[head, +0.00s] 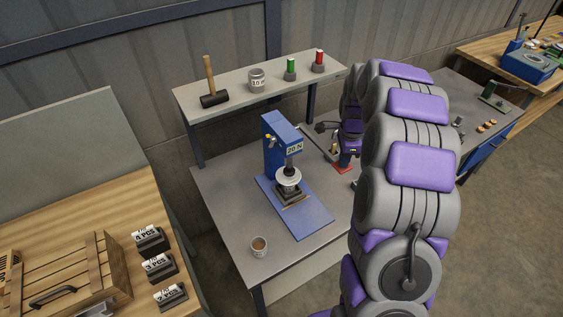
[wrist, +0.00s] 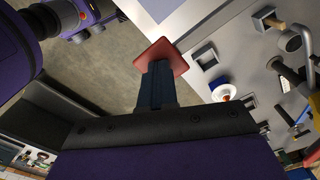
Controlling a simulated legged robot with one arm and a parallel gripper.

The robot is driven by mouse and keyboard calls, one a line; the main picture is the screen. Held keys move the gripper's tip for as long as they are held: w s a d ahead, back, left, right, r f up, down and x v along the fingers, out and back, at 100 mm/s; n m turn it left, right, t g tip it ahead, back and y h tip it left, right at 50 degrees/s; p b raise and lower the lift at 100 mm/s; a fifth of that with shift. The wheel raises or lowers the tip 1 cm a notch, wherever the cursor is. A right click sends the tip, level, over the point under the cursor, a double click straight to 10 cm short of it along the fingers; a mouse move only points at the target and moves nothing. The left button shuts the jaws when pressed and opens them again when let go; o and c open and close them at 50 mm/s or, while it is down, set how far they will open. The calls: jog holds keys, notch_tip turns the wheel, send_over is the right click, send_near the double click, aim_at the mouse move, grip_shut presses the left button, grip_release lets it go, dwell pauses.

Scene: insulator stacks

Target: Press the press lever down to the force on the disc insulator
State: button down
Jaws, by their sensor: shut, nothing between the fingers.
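The blue press (head: 277,147) stands on the grey bench and bears a "20 N" label. A white disc insulator (head: 288,177) sits under its head on a dark stand. The press lever (head: 316,138) looks like a thin dark bar reaching right from the press toward my gripper; its end is hard to make out. My gripper (head: 343,166) is shut and empty, to the right of the press, with its red tip low over the bench. Contact with the lever cannot be told. The red tip also shows in the wrist view (wrist: 163,58).
A shelf (head: 225,96) behind holds a mallet (head: 212,90), a "10 N" cup (head: 257,79), a green piece (head: 291,68) and a red piece (head: 319,60). A wooden crate (head: 65,280) is at left.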

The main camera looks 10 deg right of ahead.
jog(key=shift+s+f, duration=0.1)
jog(key=shift+f, duration=1.05)
dwell(1.0)
jog(key=shift+r, duration=0.2)
jog(key=shift+r+p, duration=0.75)
jog(key=shift+r, duration=2.95)
notch_tip(320, 180, up, 6)
jog(key=shift+f+p, duration=0.2)
jog(key=shift+p, duration=0.6)
jog(key=s+a+f+n+b, duration=0.1)
jog(key=s+a+n+b, duration=0.3)
jog(key=s, duration=0.5)
jog(key=s+a+f+n+g+b, duration=0.1)
jog(key=s+a+n+b, duration=0.1)
jog(key=s+a+n, duration=0.5)
jog(key=s+a+f+n+b, duration=0.1)
jog(key=s+a+n+b, duration=0.25)
jog(key=s, duration=0.65)
jog(key=s+a+f+n+b, duration=0.1)
jog(key=s+f+n, duration=0.1)
jog(key=s, duration=0.4)
jog(key=s+a+f+n+b, duration=0.1)
jog(key=s+f+n, duration=0.2)
jog(key=s, duration=0.3)
jog(key=shift+s+a+g, duration=0.15)
jog(key=shift+a+g, duration=0.05)
jog(key=shift+g, duration=0.2)
